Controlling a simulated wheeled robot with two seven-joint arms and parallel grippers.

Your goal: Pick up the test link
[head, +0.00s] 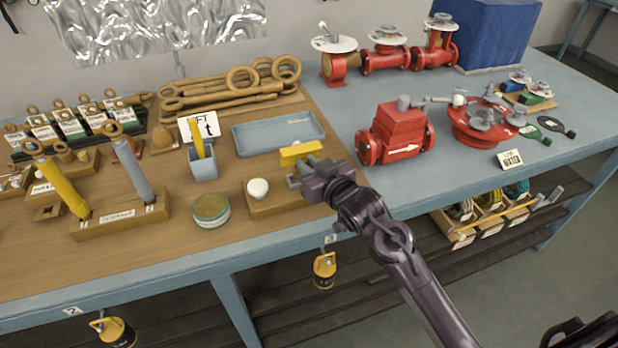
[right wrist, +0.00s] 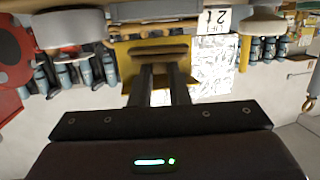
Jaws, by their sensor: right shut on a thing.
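My right gripper (head: 304,171) reaches over the front of the wooden board, beside a wooden block with a white knob (head: 257,188). It is shut on a small yellow piece (head: 301,151), which shows just past the fingertips. In the right wrist view the fingers (right wrist: 160,82) meet at this yellow piece (right wrist: 127,64), with a brown bar across its middle. I cannot tell from its shape whether it is the test link, and the fingers hide part of it. My left gripper is not in view.
A blue-grey tray (head: 277,133) lies just behind the gripper. A grey cup (head: 203,164) with a yellow stick and a round tin (head: 211,210) stand to the left. A red valve body (head: 394,135) stands close on the right. Bare blue tabletop (head: 440,186) lies at the front right.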

